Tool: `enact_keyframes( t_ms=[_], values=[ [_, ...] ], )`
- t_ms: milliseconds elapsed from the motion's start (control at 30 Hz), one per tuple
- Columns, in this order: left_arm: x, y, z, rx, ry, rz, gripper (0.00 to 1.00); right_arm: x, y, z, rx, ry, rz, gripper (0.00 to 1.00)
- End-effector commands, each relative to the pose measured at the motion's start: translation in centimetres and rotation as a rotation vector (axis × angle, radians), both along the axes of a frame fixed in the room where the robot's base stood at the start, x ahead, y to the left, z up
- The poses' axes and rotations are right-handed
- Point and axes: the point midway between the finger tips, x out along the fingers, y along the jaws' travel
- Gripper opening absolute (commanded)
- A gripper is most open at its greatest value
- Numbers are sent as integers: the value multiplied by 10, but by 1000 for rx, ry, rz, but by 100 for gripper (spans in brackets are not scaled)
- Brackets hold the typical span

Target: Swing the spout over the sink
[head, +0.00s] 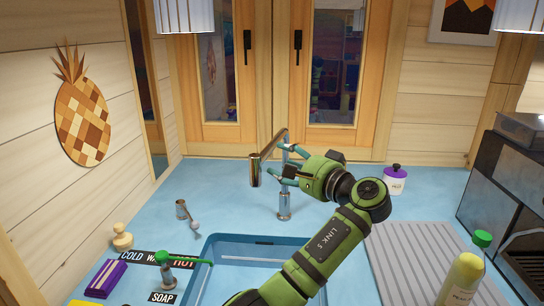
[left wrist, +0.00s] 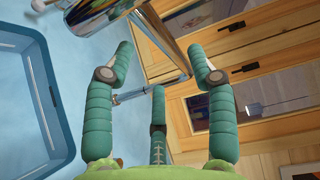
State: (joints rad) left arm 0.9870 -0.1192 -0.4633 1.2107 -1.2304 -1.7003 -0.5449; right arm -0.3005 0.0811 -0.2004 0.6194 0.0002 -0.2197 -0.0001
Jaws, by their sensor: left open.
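The chrome spout (head: 268,146) runs from the top of its upright post (head: 284,205) to the left and towards me, ending in a downturned nozzle (head: 256,171). In the picture the nozzle shows above and behind the back edge of the blue-rimmed sink (head: 225,238). My green left gripper (head: 281,160) is open beside the post, its teal fingers reaching left around the post's upper part; contact is unclear. In the left wrist view, a chrome tap part (left wrist: 162,45) lies ahead between the spread, empty fingers (left wrist: 160,55). The sink rim (left wrist: 57,90) is at left there. My right gripper is out of view.
A purple-lidded jar (head: 395,179) stands behind a ribbed drainboard (head: 415,255) at right. A bottle (head: 465,277) stands front right. Windows (head: 228,80) close off the back.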

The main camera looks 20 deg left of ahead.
Motion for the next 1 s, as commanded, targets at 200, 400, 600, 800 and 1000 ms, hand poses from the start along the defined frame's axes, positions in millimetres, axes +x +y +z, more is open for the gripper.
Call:
enact_keyframes(
  t_ms=[200,400,600,800,1000],
  values=[
    [-16,-36,1,-1,-1,-2,56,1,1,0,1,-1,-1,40],
    [-22,-48,2,-1,0,0,56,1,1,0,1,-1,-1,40],
    [-23,-49,2,0,0,1,56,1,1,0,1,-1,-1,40],
    [-23,-48,2,0,-1,0,56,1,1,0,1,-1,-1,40],
    [-23,-48,31,-1,-2,0,56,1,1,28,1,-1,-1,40]
  ],
)
